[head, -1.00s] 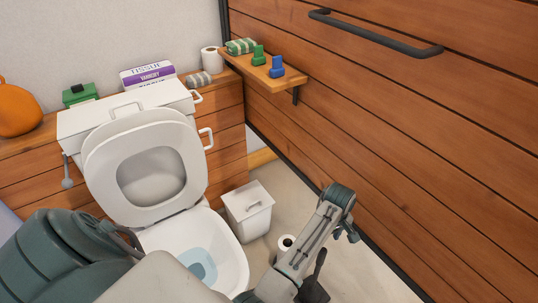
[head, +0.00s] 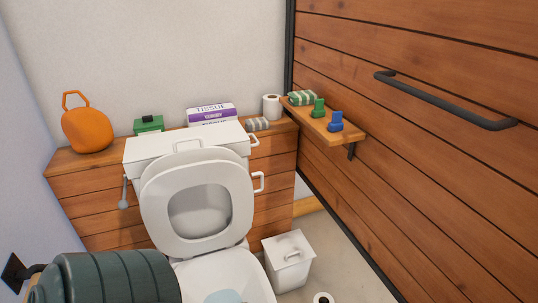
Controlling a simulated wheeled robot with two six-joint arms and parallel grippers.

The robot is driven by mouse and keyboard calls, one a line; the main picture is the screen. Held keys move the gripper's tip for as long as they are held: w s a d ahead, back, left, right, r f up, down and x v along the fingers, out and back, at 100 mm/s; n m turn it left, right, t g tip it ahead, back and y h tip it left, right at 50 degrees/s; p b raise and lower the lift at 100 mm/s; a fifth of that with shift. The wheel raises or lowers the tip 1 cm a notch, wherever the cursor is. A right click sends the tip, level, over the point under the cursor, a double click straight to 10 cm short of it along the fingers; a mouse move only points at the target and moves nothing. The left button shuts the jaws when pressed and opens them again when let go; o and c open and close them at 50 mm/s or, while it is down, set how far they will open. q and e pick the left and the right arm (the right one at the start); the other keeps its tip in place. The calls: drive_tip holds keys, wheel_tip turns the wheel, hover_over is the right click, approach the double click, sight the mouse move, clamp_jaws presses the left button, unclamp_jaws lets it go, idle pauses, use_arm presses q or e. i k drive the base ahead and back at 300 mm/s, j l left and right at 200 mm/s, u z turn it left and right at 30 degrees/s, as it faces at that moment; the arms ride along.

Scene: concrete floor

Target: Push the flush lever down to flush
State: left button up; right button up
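The grey flush lever (head: 124,194) hangs down on the left side of the white cistern (head: 146,149), with a rounded knob at its lower end. The toilet (head: 200,205) stands with its lid and seat raised, and water shows in the bowl. My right gripper is out of the picture.
A wooden ledge (head: 88,205) behind the toilet holds an orange vase (head: 88,130), a green box (head: 149,124) and a tissue box (head: 211,114). A white bin (head: 288,262) stands right of the toilet. A small wooden shelf (head: 350,131) juts from the plank wall.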

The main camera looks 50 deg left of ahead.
sight(123, 204)
drive_tip(key=u, duration=2.7)
